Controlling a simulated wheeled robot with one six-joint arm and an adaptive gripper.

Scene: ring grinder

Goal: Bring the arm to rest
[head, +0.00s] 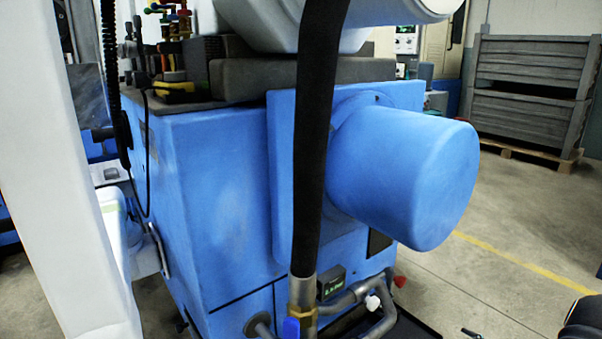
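My gripper is not clearly in this head view, so I cannot see its fingers or whether it holds anything. A rounded dark object (580,322) is cut off by the bottom right corner. I cannot tell what it is. A large blue grinding machine (210,200) fills the middle of the view. A big blue cylindrical housing (410,175) juts out from it to the right.
Grey stacked crates (530,90) stand on a pallet at the back right. Concrete floor with a yellow line (510,264) is open on the right.

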